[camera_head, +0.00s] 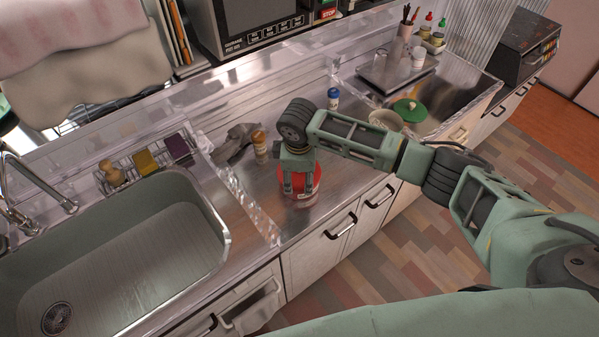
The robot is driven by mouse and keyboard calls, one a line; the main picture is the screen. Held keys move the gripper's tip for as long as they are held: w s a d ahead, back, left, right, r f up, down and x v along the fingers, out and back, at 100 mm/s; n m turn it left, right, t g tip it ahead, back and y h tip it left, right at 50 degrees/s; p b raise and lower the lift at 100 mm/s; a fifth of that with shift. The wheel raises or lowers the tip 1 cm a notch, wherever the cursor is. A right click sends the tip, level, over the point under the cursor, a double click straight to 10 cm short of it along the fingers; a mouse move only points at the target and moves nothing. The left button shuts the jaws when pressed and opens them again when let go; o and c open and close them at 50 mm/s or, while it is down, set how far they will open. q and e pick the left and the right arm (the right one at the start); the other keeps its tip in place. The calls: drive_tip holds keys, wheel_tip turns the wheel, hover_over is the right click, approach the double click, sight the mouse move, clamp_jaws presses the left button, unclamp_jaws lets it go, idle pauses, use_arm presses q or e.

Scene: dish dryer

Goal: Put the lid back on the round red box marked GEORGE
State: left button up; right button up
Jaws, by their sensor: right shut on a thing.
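The round red box (301,201) stands on the steel counter near its front edge. My right gripper (298,190) comes down over it from above, and its fingers are shut on the red lid (316,175) at the top of the box. The gripper hides part of the lid, and the lid and box look together from here. I cannot tell whether the lid is fully seated or slightly raised. The GEORGE marking is not readable. My left gripper is not in view.
A brown-capped jar (260,148) and a grey cloth-like item (236,142) stand left of the box. A blue-capped jar (333,99) stands behind. The sink (120,250) is at left; a pale bowl (386,120) and green lid (410,110) are at right.

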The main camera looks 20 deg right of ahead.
drive_tip(key=shift+f+p, duration=0.2)
drive_tip(key=shift+p, duration=0.1)
idle(0.6)
drive_tip(key=shift+p, duration=0.35)
idle(0.5)
idle(0.3)
drive_tip(key=o, duration=1)
drive_tip(key=shift+c, duration=0.2)
drive_tip(key=shift+o, duration=0.6)
drive_tip(key=o, duration=0.4)
